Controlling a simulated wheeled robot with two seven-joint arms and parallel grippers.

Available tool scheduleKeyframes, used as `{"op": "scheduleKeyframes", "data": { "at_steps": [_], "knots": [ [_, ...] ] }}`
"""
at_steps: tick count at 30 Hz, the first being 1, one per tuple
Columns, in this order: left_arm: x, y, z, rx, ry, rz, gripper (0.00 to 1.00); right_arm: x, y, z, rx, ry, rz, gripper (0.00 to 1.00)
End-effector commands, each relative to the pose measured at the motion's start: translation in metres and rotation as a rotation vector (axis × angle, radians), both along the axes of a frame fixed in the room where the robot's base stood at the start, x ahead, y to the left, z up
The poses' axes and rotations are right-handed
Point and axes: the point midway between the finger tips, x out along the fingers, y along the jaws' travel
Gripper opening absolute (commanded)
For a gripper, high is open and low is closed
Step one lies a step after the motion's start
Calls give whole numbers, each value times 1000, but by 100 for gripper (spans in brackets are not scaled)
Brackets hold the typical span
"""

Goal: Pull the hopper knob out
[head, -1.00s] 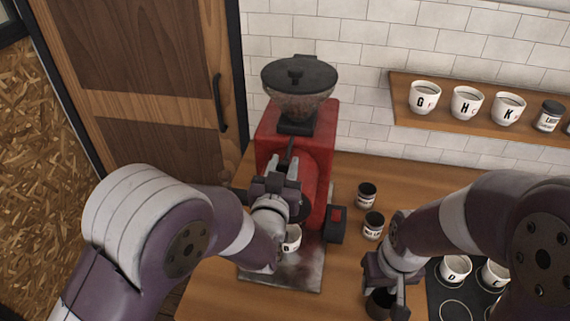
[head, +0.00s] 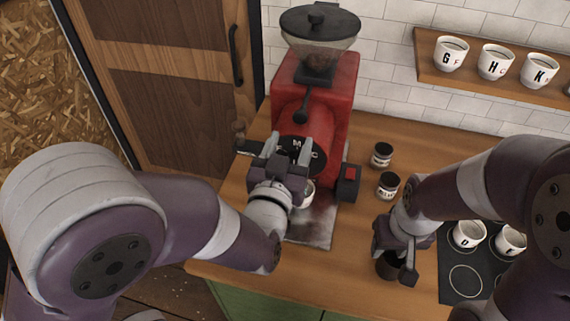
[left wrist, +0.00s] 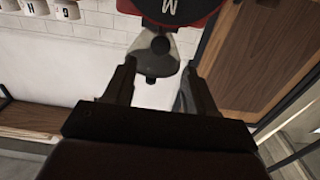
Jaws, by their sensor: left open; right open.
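The red grinder (head: 325,95) stands at the back of the counter with its hopper (head: 320,40) on top. The dark hopper knob (head: 300,117) sits on a short rod below the hopper, in front of the red body. The knob also shows in the left wrist view (left wrist: 160,45), against the pale hopper. My left gripper (head: 290,150) is open and empty, just short of the knob in the head view. Its fingers (left wrist: 160,85) stand apart with the knob beyond their tips. My right gripper (head: 394,258) is open around or beside a dark cup (head: 388,268).
A white cup (head: 307,194) stands under the grinder, partly hidden by my left gripper. Two small jars (head: 388,184) stand right of the grinder. White cups stand on a black mat (head: 465,280) at right and on a wall shelf (head: 500,85).

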Motion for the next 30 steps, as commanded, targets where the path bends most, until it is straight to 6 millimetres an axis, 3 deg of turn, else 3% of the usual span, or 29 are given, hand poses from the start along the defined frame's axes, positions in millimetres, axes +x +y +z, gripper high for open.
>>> {"op": "scheduleKeyframes", "data": {
  "at_steps": [3,7,23,26,30],
  "knots": [
    [-25,3,-1,-1,1,-5,56,0,0,-5,0,0,0,43],
    [-38,7,0,0,0,-3,56,0,0,-5,0,-1,0,43],
    [-41,8,-1,-3,9,-2,56,0,0,-5,0,0,0,43],
    [-45,-1,-27,8,136,-50,56,0,0,-5,0,0,0,43],
    [-79,-27,-98,105,572,-231,56,0,0,-5,0,0,0,43]
  ]
}}
